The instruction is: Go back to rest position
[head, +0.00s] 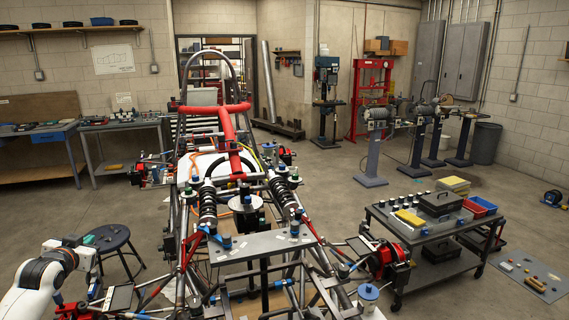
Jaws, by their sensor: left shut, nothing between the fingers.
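My left arm comes in from the lower left, white with black joint rings. Its gripper (95,291) points down at the left of the chassis, beside the dark stool (106,237). The gripper is small in the view, and its fingers are shut with nothing between them. My right gripper does not show in the head view. The tube chassis (247,246) stands in the middle, with red tubes, black coil springs and a grey front plate.
A black wheeled cart (440,238) with bins and bottles stands to the right. A grey mat (534,276) with small parts lies on the floor beyond it. Workbenches (120,127) line the left wall. Open floor (330,185) lies between the chassis and the machines at the back right.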

